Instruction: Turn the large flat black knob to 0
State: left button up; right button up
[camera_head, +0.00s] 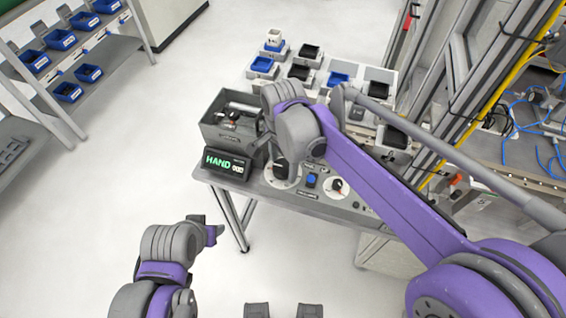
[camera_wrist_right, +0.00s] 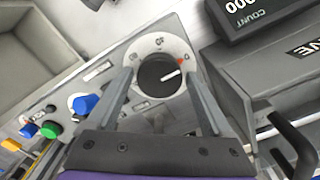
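The large flat black knob (camera_wrist_right: 158,75) sits on a round white dial (camera_wrist_right: 143,107) in the right wrist view. Its white pointer line points right and slightly up, just below a red mark on the dial. The printed dial marks are too small to read surely. My right gripper (camera_wrist_right: 160,72) is open, with one finger on each side of the knob; I cannot tell whether they touch it. In the head view, my right gripper (camera_head: 282,160) is over this dial (camera_head: 269,180), hiding much of the knob. My left arm is at lower left; its finger opening cannot be made out.
A display reading HAND (camera_head: 226,163) and a grey bin (camera_head: 216,125) stand left of the dial. A second, smaller dial (camera_head: 338,188) and a blue button (camera_head: 311,180) are to its right. Trays with blue and black parts lie behind.

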aim_at(283, 167)
jog(key=shift+o, duration=0.7)
notch_tip(283, 167, up, 11)
jog(key=shift+p, duration=0.35)
jog(key=shift+s+f, duration=0.1)
jog(key=shift+f, duration=0.05)
